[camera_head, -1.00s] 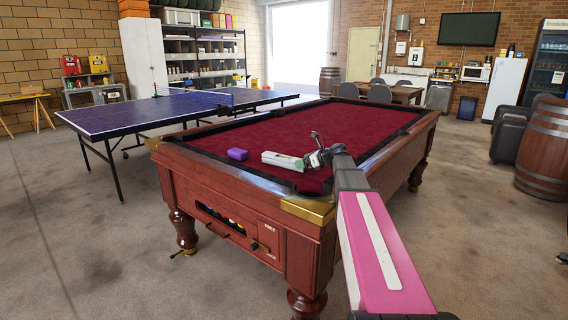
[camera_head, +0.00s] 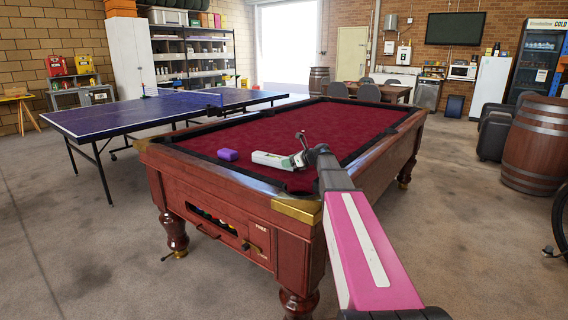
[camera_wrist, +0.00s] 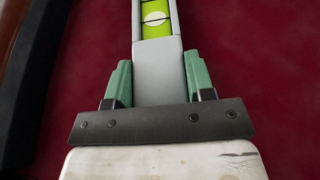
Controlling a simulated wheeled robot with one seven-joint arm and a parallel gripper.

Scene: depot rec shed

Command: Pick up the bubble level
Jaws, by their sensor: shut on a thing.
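The bubble level (camera_wrist: 153,55) is a grey bar with a lime-yellow vial, and it runs up and out of the wrist view. My gripper (camera_wrist: 157,85) has its green fingers closed on both sides of the bar's near end. In the head view my gripper (camera_head: 297,160) is small, over the near end of the red pool table (camera_head: 310,130). A pale long shape sits there at the fingers; I cannot tell level from gripper in it. Whether the level touches the cloth is unclear.
The table's dark cushion (camera_wrist: 35,85) runs along the wrist view's left side. A blue table-tennis table (camera_head: 130,115) stands behind on the left, a barrel (camera_head: 535,145) at right. The far cloth is clear.

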